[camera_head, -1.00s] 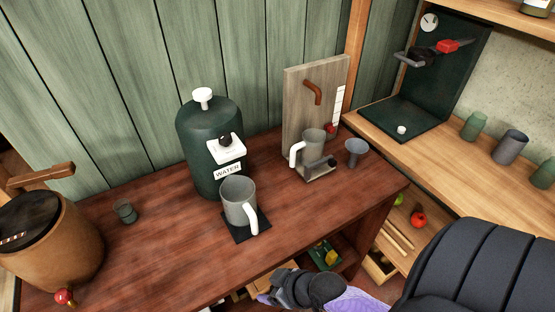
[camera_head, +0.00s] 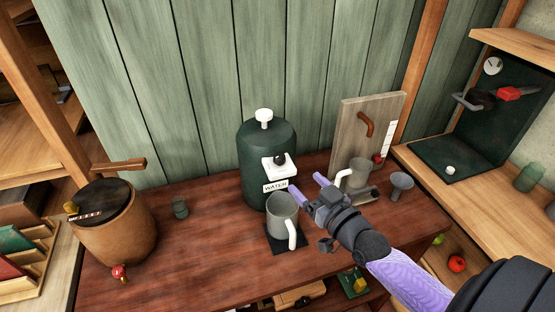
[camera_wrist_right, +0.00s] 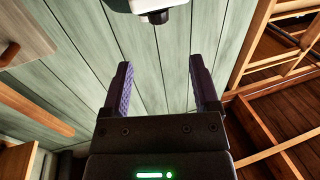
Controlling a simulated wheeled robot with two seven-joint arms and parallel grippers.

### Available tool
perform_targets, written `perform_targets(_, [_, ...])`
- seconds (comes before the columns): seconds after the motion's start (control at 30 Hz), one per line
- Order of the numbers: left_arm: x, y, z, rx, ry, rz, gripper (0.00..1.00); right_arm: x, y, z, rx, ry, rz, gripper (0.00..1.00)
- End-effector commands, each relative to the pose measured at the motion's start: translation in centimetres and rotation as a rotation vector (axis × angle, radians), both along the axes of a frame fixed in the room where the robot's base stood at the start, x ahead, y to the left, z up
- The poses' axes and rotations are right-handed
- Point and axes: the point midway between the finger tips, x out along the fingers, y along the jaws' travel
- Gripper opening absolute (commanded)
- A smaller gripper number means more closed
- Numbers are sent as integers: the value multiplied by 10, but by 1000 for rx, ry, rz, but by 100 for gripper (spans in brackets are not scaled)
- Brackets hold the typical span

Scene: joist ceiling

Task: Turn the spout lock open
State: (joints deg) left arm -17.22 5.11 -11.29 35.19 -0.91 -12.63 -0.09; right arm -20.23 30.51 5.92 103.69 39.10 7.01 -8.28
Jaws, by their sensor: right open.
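A dark green water dispenser (camera_head: 266,150) with a WATER label stands on the red-brown counter. A white spout block (camera_head: 279,166) sticks out of its front, with a small black knob (camera_head: 279,158) on top; I cannot tell whether this is the lock, nor its setting. My right gripper (camera_head: 309,190) is open and empty, just right of the spout block and apart from it. In the right wrist view the open fingers (camera_wrist_right: 160,64) point toward a white part with a dark knob (camera_wrist_right: 156,16) at the top edge. My left gripper is out of view.
A grey mug (camera_head: 283,214) stands on a dark mat below the spout. Another mug (camera_head: 357,174) and a funnel (camera_head: 400,184) stand by a wooden board (camera_head: 362,125) at right.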

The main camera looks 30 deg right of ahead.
Motion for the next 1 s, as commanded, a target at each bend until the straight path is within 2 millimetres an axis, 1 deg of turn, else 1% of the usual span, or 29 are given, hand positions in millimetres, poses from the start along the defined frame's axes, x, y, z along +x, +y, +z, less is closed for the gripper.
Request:
perform_targets(0.2, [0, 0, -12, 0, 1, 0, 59, 49, 1, -2, 1, -5, -1, 78])
perform_targets(0.3, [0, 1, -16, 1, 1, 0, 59, 69, 1, -3, 0, -2, -1, 78])
perform_targets(0.4, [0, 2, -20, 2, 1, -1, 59, 83, 2, -3, 1, 0, -1, 78])
perform_targets(0.53, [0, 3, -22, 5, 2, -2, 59, 93, 2, -2, 0, 1, -1, 78])
perform_targets(0.77, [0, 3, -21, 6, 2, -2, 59, 94, 2, -2, 0, 3, 0, 78])
perform_targets(0.8, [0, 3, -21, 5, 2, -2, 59, 94, 2, -2, 0, 3, 0, 76])
perform_targets(0.87, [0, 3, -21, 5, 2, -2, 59, 94, 2, -2, 0, 3, 0, 63])
perform_targets(0.9, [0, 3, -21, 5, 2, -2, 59, 94, 2, -2, 0, 3, 0, 55])
perform_targets(0.97, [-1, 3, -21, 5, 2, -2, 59, 94, 2, -2, 0, 3, 0, 42])
perform_targets(1.0, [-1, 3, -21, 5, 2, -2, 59, 94, 2, -2, 0, 3, 0, 33])
